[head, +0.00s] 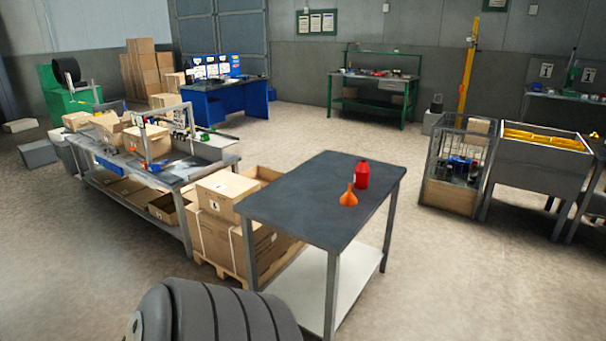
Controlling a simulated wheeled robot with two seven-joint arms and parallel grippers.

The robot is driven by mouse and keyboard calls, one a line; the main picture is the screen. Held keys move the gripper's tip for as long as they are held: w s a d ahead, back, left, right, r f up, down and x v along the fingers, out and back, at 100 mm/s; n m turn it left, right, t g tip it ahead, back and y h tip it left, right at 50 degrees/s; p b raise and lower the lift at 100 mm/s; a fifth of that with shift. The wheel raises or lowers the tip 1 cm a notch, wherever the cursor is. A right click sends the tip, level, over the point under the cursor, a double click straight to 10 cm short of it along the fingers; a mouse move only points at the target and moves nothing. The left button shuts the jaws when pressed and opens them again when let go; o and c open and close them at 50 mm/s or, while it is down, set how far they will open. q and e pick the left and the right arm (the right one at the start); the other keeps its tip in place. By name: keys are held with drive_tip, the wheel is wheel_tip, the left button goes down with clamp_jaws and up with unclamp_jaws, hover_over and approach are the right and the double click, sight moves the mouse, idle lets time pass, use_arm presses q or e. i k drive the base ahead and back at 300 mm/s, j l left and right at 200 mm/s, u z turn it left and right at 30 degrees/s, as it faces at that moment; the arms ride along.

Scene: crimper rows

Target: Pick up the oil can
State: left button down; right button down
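A small red can (362,174), which looks like the oil can, stands upright on the dark top of a metal table (310,200), near its far right edge. An orange funnel (348,196) stands just in front and to the left of it, spout up. The two look very close; I cannot tell if they touch. Neither of my grippers shows in the head view. The large dark grey ribbed shape at the bottom edge may be part of my own body.
Cardboard boxes (225,185) on a pallet stand just left of the table. A long workbench (115,180) with boxes and tools is further left. A wire cage bin (455,165) and a grey bin (535,165) stand to the right. The floor right of the table is clear.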

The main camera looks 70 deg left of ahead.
sight(361, 177)
drive_tip(key=u, duration=1.8)
drive_tip(key=i+j+z, duration=0.1)
drive_tip(key=i+j, duration=0.25)
drive_tip(key=i+j+z, duration=0.15)
drive_tip(key=i+j, duration=0.15)
drive_tip(key=j, duration=0.15)
